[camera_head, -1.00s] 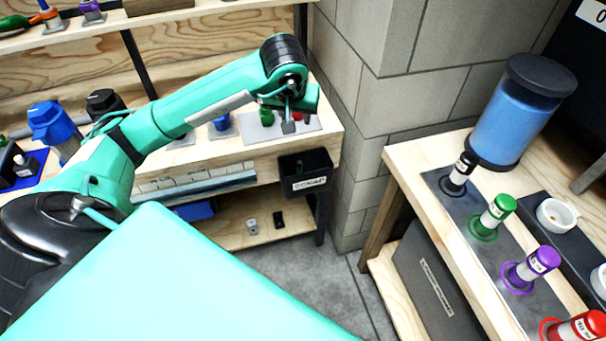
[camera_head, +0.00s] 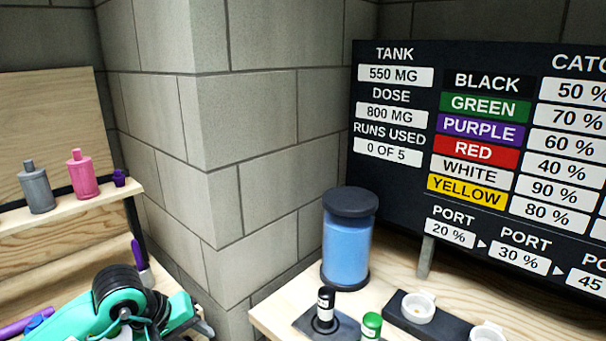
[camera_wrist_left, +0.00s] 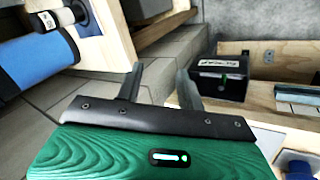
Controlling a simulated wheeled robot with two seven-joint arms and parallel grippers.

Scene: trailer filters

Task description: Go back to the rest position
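My left arm's teal wrist shows at the bottom left of the head view, with my left gripper (camera_head: 205,328) at its right end, partly cut off by the lower edge. In the left wrist view my left gripper (camera_wrist_left: 158,85) has its two grey fingers apart with nothing between them. Floor and a wooden table leg show beyond the fingers. My right gripper is in neither view.
A blue tank (camera_head: 347,240) with a black lid stands on the right bench, beside black (camera_head: 325,308) and green (camera_head: 371,326) capped filters. A dark board (camera_head: 400,190) with labels rises behind. Bottles (camera_head: 84,175) stand on the left shelf. A black bin (camera_wrist_left: 226,78) hangs near the left gripper.

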